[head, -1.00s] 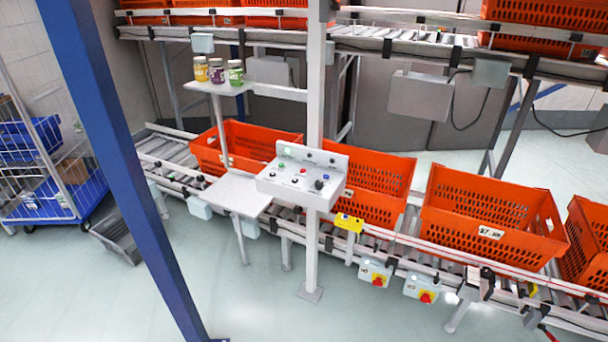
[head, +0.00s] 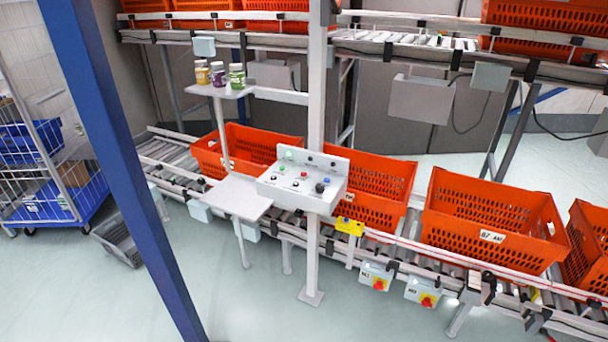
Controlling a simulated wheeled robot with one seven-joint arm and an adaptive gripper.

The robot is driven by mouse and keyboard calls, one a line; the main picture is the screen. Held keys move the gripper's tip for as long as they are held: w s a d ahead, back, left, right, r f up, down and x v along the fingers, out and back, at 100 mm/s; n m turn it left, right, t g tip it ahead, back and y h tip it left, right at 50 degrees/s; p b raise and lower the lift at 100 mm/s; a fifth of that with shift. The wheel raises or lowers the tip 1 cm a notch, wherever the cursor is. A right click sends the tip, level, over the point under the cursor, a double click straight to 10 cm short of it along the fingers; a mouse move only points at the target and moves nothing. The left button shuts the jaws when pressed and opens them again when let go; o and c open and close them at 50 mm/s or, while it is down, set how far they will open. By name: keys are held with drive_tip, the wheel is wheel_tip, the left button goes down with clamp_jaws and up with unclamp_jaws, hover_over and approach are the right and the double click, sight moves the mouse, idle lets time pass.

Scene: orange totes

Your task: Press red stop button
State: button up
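A light grey control panel (head: 270,188) is mounted on a white post in the middle of the head view. A small red button (head: 304,175) sits on its sloped face, among a green button (head: 282,170) and several dark knobs. A green light or button (head: 288,154) is on the raised back plate. Labels are too small to read. My gripper is not in view, and nothing is seen touching the panel.
Orange totes (head: 488,240) stand on a roller conveyor behind the panel. Two grey boxes with red-and-yellow knobs (head: 379,284) (head: 427,301) hang at its front. The floor in front is clear.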

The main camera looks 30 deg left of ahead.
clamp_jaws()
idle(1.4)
